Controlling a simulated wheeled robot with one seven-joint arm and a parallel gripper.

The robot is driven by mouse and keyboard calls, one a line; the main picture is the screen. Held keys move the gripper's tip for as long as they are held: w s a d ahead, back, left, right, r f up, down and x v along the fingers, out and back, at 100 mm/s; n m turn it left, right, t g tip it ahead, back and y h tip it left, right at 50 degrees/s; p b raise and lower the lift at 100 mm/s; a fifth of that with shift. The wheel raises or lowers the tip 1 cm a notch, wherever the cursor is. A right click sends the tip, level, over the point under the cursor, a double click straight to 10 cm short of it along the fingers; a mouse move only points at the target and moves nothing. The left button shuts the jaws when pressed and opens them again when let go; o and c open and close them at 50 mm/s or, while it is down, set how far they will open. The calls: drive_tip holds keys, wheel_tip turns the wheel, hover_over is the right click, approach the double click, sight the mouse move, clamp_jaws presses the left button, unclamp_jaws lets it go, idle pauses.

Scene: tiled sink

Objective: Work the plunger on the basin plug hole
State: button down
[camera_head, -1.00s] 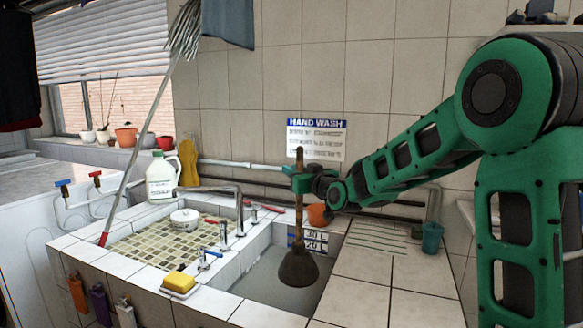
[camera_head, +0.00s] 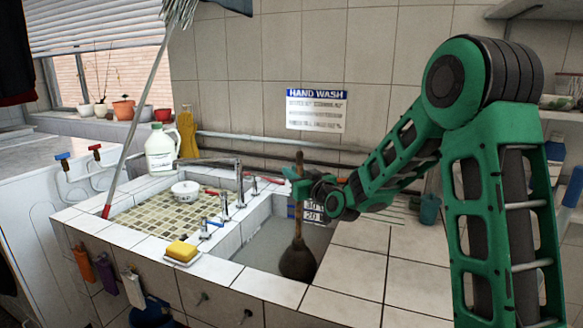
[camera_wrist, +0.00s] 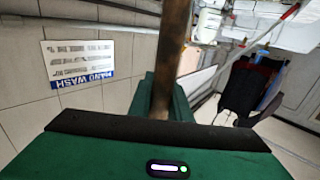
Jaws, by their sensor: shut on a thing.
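The plunger (camera_head: 298,260) has a brown wooden handle and a dark rubber cup. It is upright in the right-hand basin (camera_head: 262,246). My gripper (camera_head: 299,186) is shut on the upper part of its handle. The handle also shows in the wrist view (camera_wrist: 172,60), between the green fingers. The cup is low in the basin, near its front right side. I cannot tell whether the cup touches the basin floor. The plug hole is not visible.
Left of the basin is a tiled second basin (camera_head: 170,220) with a white bowl (camera_head: 185,190). Taps (camera_head: 238,185) stand between them. A yellow sponge (camera_head: 181,251) lies on the front rim. A white jug (camera_head: 161,150) stands behind.

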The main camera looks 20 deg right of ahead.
wheel_tip(320, 180, down, 13)
drive_tip(key=shift+r, duration=0.15)
idle(0.8)
idle(1.1)
drive_tip(key=shift+f, duration=0.45)
drive_tip(key=shift+r, duration=0.1)
drive_tip(key=shift+r, duration=0.6)
idle(0.5)
drive_tip(key=shift+f, duration=0.7)
drive_tip(key=shift+r, duration=0.15)
